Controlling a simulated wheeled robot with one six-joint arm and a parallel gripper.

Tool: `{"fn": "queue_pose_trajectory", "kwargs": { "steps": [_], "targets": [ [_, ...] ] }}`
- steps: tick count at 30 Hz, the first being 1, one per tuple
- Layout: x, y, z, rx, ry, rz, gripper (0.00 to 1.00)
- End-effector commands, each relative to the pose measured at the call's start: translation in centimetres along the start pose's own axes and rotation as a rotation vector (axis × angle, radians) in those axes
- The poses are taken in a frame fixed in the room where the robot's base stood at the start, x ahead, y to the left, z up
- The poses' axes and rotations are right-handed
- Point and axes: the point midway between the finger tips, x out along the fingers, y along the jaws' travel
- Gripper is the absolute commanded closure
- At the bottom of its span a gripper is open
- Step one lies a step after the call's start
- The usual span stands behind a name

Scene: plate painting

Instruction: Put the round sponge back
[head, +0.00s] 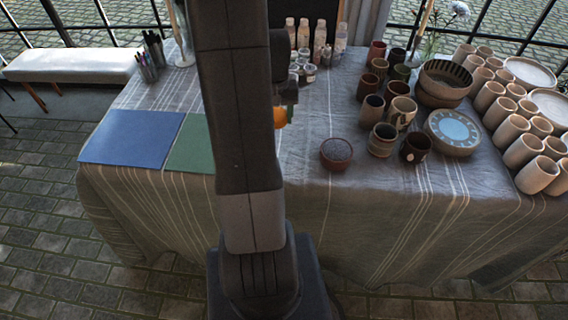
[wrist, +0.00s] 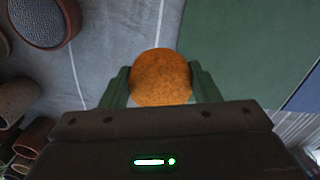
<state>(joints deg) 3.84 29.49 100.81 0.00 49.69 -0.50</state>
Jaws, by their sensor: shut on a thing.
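The round orange sponge (wrist: 161,77) is between the green fingers of my gripper (wrist: 162,85) in the wrist view. My gripper is shut on it. In the head view the sponge (head: 280,117) shows just right of my arm, over the table beside the green mat. Most of the gripper is hidden behind my arm there. A round brown dish (head: 336,150) with a dark speckled inside stands on the cloth to the right of the sponge. It also shows at the top left of the wrist view (wrist: 44,18).
A blue mat (head: 130,138) and a green mat (head: 191,146) lie at the left. Several cups (head: 382,138), a bowl (head: 444,84) and a blue-centred plate (head: 453,130) crowd the right. Paint bottles (head: 320,40) stand at the back. Bare cloth lies between mat and dish.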

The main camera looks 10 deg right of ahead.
Motion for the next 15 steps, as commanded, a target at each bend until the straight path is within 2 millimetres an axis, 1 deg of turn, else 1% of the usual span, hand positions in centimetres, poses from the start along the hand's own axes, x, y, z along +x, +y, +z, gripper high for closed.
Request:
{"fn": "queue_pose_trajectory", "kwargs": {
  "steps": [1,3,6,8,10,15],
  "targets": [
    [0.9,1.1,1.0,0.012,0.004,0.0,0.69],
    [0.9,2.1,2.2,0.018,0.003,0.0,0.69],
    [0.9,2.9,3.4,0.024,0.002,0.0,0.69],
    [1.1,3.2,3.7,0.024,0.001,0.0,0.69],
    [1.9,3.3,4.0,0.025,-0.003,0.0,0.69],
    [5.0,3.3,4.0,0.025,-0.005,0.0,0.69]
  ]
}}
